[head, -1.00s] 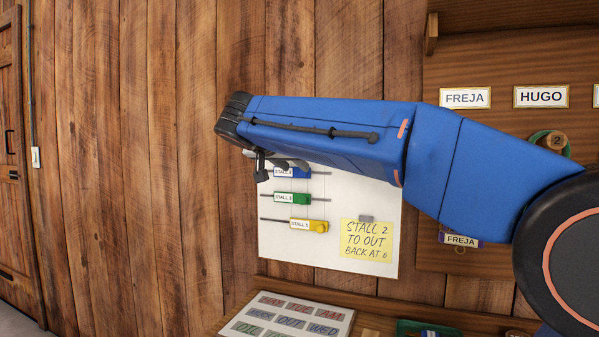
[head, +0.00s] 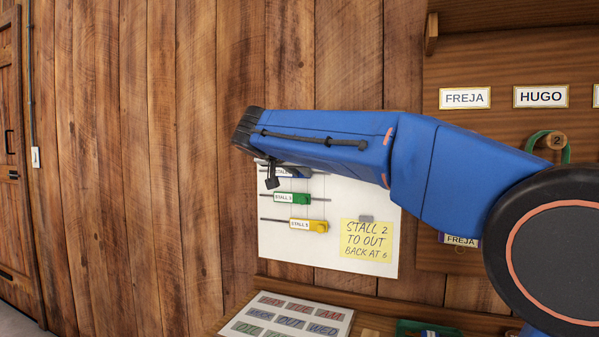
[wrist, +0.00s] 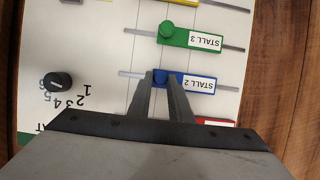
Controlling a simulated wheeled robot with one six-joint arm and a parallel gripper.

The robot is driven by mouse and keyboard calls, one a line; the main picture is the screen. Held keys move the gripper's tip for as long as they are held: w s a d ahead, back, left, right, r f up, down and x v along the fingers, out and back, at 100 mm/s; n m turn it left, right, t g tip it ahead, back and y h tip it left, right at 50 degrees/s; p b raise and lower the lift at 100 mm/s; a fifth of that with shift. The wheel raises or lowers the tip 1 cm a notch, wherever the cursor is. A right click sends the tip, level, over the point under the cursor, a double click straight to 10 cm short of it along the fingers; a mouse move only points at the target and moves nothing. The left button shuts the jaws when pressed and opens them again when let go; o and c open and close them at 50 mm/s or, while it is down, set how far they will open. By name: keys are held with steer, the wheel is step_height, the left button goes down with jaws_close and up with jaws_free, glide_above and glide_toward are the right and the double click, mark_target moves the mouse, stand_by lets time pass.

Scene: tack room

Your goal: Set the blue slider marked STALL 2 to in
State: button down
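The blue STALL 2 slider (wrist: 202,84) is on its horizontal rail on the white board (head: 300,254). In the wrist view it appears upside down, with its label at right and its blue end at left. In the head view it is partly hidden (head: 283,172) behind my gripper. My gripper (wrist: 160,76) is at the slider's blue end, its two fingers apart with blue showing between them. I cannot make out whether either finger touches it. A yellow note (head: 366,240) on the board reads "STALL 2 TO OUT BACK AT 6".
The green STALL 3 slider (wrist: 190,38) is on the neighbouring rail, below STALL 2 in the head view. A numbered black dial (wrist: 58,82) is beside the rails. A sign with lettered tiles (head: 290,318) stands below the board.

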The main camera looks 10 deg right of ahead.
mark_target(287, 175)
steer(key=shift+w+a, duration=0.85)
steer(key=shift+a, duration=0.35)
steer(key=shift+w+a, duration=0.85)
steer(key=shift+a, duration=0.3)
steer(key=c, duration=1.6)
jaws_free()
steer(key=shift+a, duration=0.15)
steer(key=v, duration=1.7)
steer(key=shift+s+a, duration=0.15)
